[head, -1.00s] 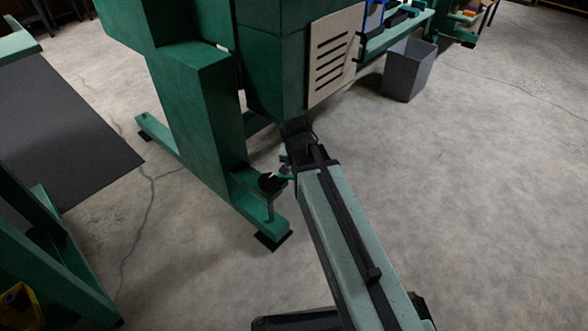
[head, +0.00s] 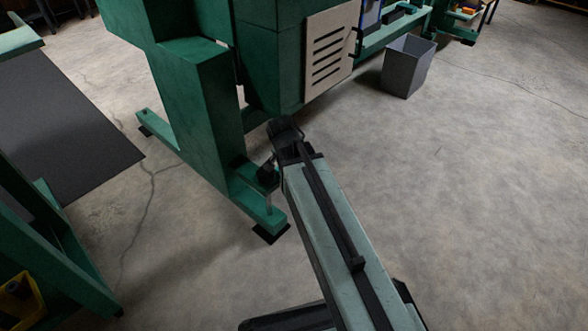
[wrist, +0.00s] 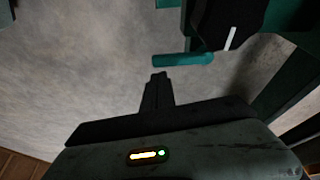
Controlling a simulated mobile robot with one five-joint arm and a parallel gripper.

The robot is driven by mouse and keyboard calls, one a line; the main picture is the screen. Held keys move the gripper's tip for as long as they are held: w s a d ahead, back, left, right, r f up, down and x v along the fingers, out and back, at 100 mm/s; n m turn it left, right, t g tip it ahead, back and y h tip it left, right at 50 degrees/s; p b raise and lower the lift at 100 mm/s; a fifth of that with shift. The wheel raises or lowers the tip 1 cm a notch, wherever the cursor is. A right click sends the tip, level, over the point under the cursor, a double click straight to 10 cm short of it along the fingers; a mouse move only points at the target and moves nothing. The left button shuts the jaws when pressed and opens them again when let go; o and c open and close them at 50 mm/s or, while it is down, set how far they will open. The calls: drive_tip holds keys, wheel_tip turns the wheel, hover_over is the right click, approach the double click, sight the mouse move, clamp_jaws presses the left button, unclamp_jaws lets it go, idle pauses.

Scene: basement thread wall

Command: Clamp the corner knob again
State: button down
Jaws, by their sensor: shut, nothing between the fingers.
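The corner knob (wrist: 228,22) is black with a white line, at the top right of the wrist view. A teal lever or rod (wrist: 183,60) sticks out to its left. In the head view the knob (head: 267,174) is a small dark shape on the foot of the green machine, partly hidden by my arm's end. My gripper (wrist: 158,76) is shut and empty, pointing up the wrist picture. Its tips lie just below the teal rod in the picture, left of and below the knob. I cannot tell whether they touch the rod.
The green machine (head: 200,95) stands just beyond and left of my arm, its foot beam on the concrete floor. A grey bin (head: 407,66) stands at upper right. Floor to the right is clear.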

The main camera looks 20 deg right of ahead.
idle(0.3)
drive_tip(key=p+v, duration=0.9)
drive_tip(key=v, duration=0.1)
drive_tip(key=shift+w+a, duration=0.15)
wheel_tip(320, 180, up, 5)
drive_tip(key=s+d+p, duration=0.1)
drive_tip(key=d+p, duration=0.1)
drive_tip(key=p, duration=0.4)
drive_tip(key=s+a+n+g+y, duration=0.3)
drive_tip(key=s+n, duration=0.3)
drive_tip(key=n, duration=0.3)
wheel_tip(320, 180, up, 38)
drive_tip(key=p, duration=3.8)
drive_tip(key=shift+w+p, duration=0.2)
drive_tip(key=shift+p, duration=0.1)
